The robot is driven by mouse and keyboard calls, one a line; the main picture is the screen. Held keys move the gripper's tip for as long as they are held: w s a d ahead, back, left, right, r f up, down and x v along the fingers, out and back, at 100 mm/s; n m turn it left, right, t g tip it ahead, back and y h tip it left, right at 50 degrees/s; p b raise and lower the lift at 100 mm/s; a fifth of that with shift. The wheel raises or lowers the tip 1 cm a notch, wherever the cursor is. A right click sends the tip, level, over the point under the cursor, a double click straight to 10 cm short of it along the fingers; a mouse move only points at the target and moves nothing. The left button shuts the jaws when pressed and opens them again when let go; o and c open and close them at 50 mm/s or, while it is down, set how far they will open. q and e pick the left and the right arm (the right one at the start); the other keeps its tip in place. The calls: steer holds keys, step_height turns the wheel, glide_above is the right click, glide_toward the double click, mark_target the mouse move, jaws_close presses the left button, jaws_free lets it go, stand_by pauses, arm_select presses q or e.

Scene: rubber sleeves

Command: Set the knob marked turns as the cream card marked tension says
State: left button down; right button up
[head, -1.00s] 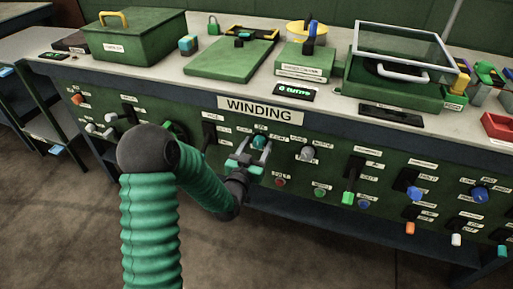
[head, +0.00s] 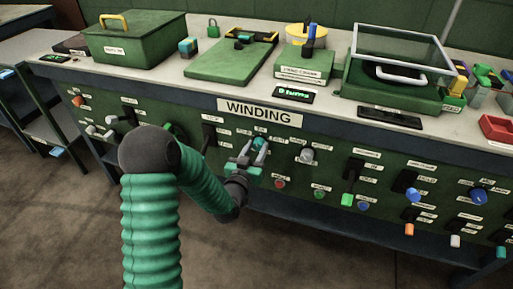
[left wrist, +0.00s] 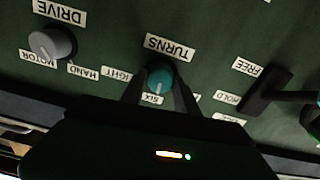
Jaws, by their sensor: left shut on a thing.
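The teal knob marked turns (left wrist: 160,78) is on the green panel in the left wrist view. It also shows in the head view (head: 259,142), below the WINDING sign. My left gripper (left wrist: 158,88) is shut on this knob, one finger on each side. A pale mark on the knob points down in the picture, toward the label SIX (left wrist: 152,99). A label that seems to read EIGHT (left wrist: 117,75) is partly hidden at its left. I cannot make out a cream card marked tension in either view. My right gripper is not in view.
A grey DRIVE knob (left wrist: 52,43) and a black lever (left wrist: 268,93) flank the turns knob. Other knobs and levers line the panel. On the bench stand a green box (head: 135,42), a small black plate with green writing (head: 292,95) and a clear-lidded green case (head: 395,90).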

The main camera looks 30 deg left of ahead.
arm_select(q)
steer(key=n+p, duration=0.2)
steer(key=n, duration=0.3)
steer(key=shift+a, duration=0.1)
steer(key=n+p, duration=0.2)
steer(key=n, duration=0.2)
steer(key=shift+s+a+f+n, duration=0.1)
steer(key=shift+n, duration=0.3)
steer(key=shift+f, duration=0.1)
steer(key=c, duration=0.9)
jaws_free()
steer(key=shift+c, duration=0.2)
